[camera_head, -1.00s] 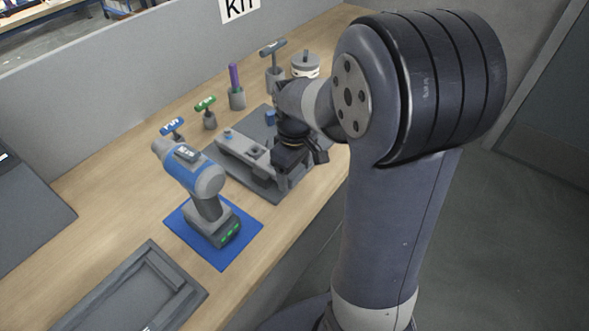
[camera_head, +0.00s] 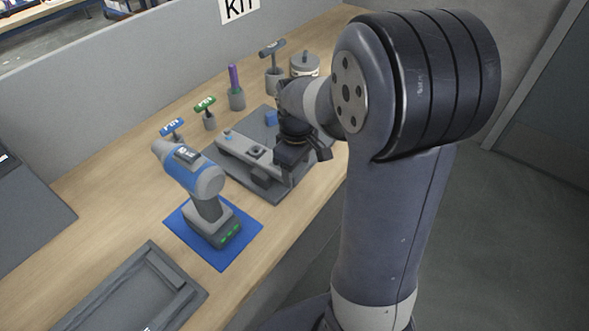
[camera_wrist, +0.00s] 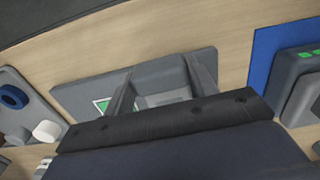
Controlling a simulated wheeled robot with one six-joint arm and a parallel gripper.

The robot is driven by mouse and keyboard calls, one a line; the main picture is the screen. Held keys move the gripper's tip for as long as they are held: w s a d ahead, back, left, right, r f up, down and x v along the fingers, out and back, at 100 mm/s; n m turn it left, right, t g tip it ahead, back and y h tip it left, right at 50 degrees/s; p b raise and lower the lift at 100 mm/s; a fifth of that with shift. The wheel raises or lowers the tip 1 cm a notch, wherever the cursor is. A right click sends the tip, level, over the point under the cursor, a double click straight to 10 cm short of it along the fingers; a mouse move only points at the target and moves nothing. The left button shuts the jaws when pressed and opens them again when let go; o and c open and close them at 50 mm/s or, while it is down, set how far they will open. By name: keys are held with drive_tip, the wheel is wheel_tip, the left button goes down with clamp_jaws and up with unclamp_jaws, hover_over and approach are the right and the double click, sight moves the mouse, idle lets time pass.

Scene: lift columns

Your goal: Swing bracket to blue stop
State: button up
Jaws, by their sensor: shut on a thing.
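The light grey bracket (camera_head: 238,146) lies over a dark grey fixture plate (camera_head: 293,188) on the bench. The blue stop (camera_head: 271,118) is a small blue block on the plate, behind the bracket. The exact contact is hidden. A gap shows between the bracket and the blue stop.
A blue and grey drill (camera_head: 200,180) stands on a blue mat (camera_head: 240,253) in front of the plate. Several tools in holders stand behind, including a purple-handled one (camera_head: 234,77). A lidded pot (camera_head: 305,65) is at the back. A dark tray (camera_head: 125,300) lies at front left.

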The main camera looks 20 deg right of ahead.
drive_tip(key=w+d+n, duration=0.1)
drive_tip(key=w+d, duration=0.1)
drive_tip(key=w+d+n+p, duration=0.1)
drive_tip(key=w+d+n, duration=0.1)
drive_tip(key=w, duration=0.1)
drive_tip(key=w+d+n+p, duration=0.1)
drive_tip(key=w+d+n, duration=0.1)
drive_tip(key=w, duration=0.1)
drive_tip(key=shift+w+d+r, duration=0.1)
drive_tip(key=shift+d, duration=0.1)
drive_tip(key=w+n+p, duration=0.1)
drive_tip(key=w+n, duration=0.1)
drive_tip(key=w, duration=0.1)
drive_tip(key=w+d+n+p, duration=0.1)
drive_tip(key=w+n, duration=0.1)
drive_tip(key=w, duration=0.2)
drive_tip(key=w+n+p, duration=0.2)
drive_tip(key=w, duration=0.1)
drive_tip(key=shift+w+d, duration=0.35)
drive_tip(key=shift+d, duration=0.05)
drive_tip(key=shift+w+a+n, duration=0.1)
drive_tip(key=shift+w+n, duration=0.4)
drive_tip(key=shift+w, duration=0.3)
drive_tip(key=o, duration=1.4)
drive_tip(key=shift+w, duration=0.1)
wheel_tip(320, 180, up, 11)
drive_tip(key=shift+f+b, duration=0.15)
drive_tip(key=shift+b, duration=0.2)
